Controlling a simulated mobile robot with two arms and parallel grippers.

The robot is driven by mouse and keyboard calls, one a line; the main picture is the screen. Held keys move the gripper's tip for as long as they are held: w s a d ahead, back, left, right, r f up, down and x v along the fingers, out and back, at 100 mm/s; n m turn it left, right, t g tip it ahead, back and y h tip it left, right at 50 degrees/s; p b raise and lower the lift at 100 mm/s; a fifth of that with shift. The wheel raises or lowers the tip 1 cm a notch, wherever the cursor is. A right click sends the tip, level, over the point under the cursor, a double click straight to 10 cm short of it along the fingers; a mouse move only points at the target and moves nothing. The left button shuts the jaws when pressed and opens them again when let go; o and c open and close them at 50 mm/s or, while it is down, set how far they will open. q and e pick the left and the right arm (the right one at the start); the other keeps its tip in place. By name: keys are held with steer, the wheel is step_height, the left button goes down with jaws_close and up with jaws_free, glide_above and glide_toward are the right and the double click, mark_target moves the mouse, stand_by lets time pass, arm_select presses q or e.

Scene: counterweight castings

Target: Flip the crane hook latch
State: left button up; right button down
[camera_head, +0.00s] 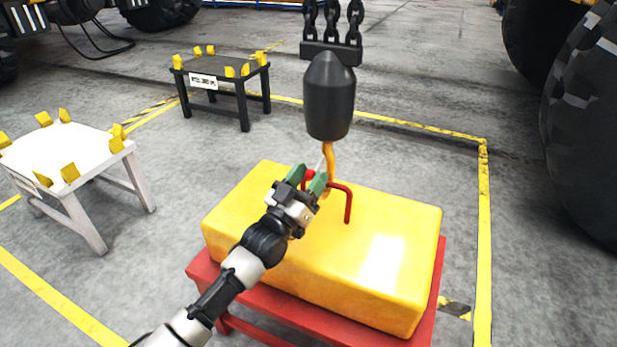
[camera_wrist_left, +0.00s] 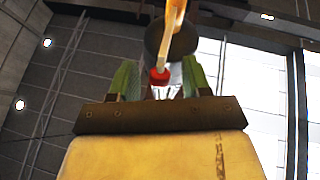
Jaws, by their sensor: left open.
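The orange crane hook (camera_head: 328,158) hangs from a black tapered block (camera_head: 330,98). It passes close to the red bar handle (camera_head: 347,205) on top of a yellow casting (camera_head: 380,240); whether it goes under the handle is hidden. My left gripper (camera_head: 308,178) is open, its green-padded fingers at the hook. A red knob (camera_head: 310,174), seemingly on the latch, shows between them. In the left wrist view the red knob (camera_wrist_left: 159,77) sits between the spread fingers, beside the orange hook (camera_wrist_left: 173,25). The grey latch is mostly hidden. My right gripper is out of view.
The casting rests on a red stand (camera_head: 270,299). A white stand (camera_head: 90,165) with yellow corner blocks is at the left, a black one (camera_head: 225,85) at the back. Chains (camera_head: 332,20) hold the block. Large tyres (camera_head: 585,120) border the right. Open floor lies between.

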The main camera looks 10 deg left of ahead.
arm_select(q)
steer(key=v, duration=1.1)
steer(key=shift+p, duration=0.45)
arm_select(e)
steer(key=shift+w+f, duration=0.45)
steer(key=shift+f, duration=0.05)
